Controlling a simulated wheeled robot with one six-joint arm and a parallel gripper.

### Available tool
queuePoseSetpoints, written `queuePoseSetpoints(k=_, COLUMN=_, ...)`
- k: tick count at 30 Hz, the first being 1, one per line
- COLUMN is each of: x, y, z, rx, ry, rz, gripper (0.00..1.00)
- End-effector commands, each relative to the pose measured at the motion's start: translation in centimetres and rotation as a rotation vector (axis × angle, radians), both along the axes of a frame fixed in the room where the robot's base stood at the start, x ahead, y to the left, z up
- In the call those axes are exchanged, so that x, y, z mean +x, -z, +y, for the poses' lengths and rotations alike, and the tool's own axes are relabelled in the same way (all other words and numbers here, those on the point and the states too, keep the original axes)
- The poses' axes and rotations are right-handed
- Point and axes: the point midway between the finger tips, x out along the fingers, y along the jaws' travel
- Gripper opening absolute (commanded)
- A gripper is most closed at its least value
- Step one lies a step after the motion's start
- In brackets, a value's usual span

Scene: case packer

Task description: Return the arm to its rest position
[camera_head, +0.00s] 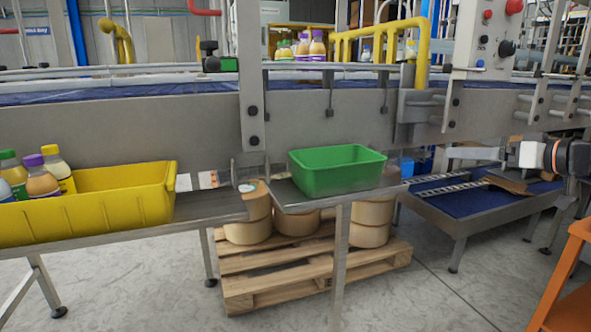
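A yellow crate (120,205) with several bottles (40,180) stands on the left metal shelf (205,206). An empty-looking green crate (338,180) sits on the middle shelf. A wooden pallet (262,283) with brown rolls (372,212) lies below. An orange frame (562,275) stands at right; front-centre floor is clear.

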Motion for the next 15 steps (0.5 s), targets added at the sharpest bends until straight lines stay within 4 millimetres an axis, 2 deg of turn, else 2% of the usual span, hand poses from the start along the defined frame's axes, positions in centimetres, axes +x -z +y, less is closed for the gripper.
queuePoseSetpoints(k=1, x=-0.5, y=1.0, z=1.6, rx=0.004, ry=-0.017, rz=0.042, gripper=0.90)
queuePoseSetpoints(k=5, x=-2.5, y=4.6, z=5.7, rx=0.010, ry=-0.046, rz=0.189, gripper=0.90)
queuePoseSetpoints(k=9, x=-5.9, y=9.3, z=10.2, rx=-0.004, ry=-0.057, rz=0.378, gripper=0.90)
queuePoseSetpoints(k=15, x=-11.6, y=15.6, z=14.0, rx=-0.067, ry=-0.023, rz=0.607, gripper=0.90)
